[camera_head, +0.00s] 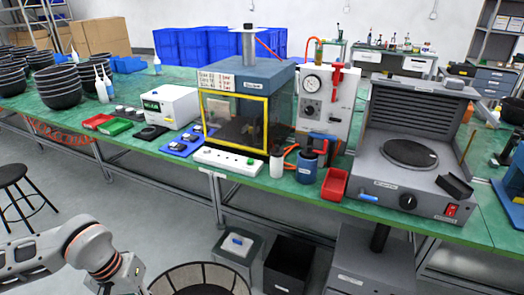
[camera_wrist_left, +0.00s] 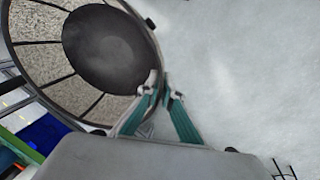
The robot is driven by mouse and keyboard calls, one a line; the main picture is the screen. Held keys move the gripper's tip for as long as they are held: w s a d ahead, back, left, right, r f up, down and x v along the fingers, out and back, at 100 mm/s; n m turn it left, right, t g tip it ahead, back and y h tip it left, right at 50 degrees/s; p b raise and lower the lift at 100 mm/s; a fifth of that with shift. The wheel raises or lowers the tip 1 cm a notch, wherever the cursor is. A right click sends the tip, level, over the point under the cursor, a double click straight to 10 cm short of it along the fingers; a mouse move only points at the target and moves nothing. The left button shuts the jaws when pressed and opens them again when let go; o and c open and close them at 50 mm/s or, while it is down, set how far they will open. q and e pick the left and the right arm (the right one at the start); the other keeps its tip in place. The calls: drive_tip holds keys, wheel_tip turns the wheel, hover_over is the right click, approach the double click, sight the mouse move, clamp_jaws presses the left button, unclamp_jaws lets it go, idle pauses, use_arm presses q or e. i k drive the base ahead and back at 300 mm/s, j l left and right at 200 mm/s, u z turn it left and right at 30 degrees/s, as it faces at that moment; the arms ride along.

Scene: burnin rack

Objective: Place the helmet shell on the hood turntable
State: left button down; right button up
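A round shell (camera_head: 205,268), which I take as the helmet shell, has a dark rim, pale speckled panels and dark ribs. It is cut off at the bottom of the head view. In the left wrist view the shell (camera_wrist_left: 45,55) shows a dark round centre. My left gripper (camera_wrist_left: 163,90) has its green fingers on either side of the shell's rim, seemingly pinching it. In the head view my left gripper is out of frame. The hood turntable is a dark disc (camera_head: 410,152) on a grey hooded unit at the right; it is bare. My right gripper is not in view.
The green bench (camera_head: 140,155) carries stacked dark bowls (camera_head: 58,88), a yellow-framed chamber (camera_head: 236,120), a gauge panel (camera_head: 328,100) and a red bin (camera_head: 334,185). A black bin (camera_head: 289,265) stands below. A black bracket (camera_head: 455,186) sits beside the turntable.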

sight(408, 152)
drive_tip(key=l+z, duration=0.45)
drive_tip(key=l, duration=0.75)
drive_tip(key=i+l+z, duration=0.15)
drive_tip(key=l, duration=0.25)
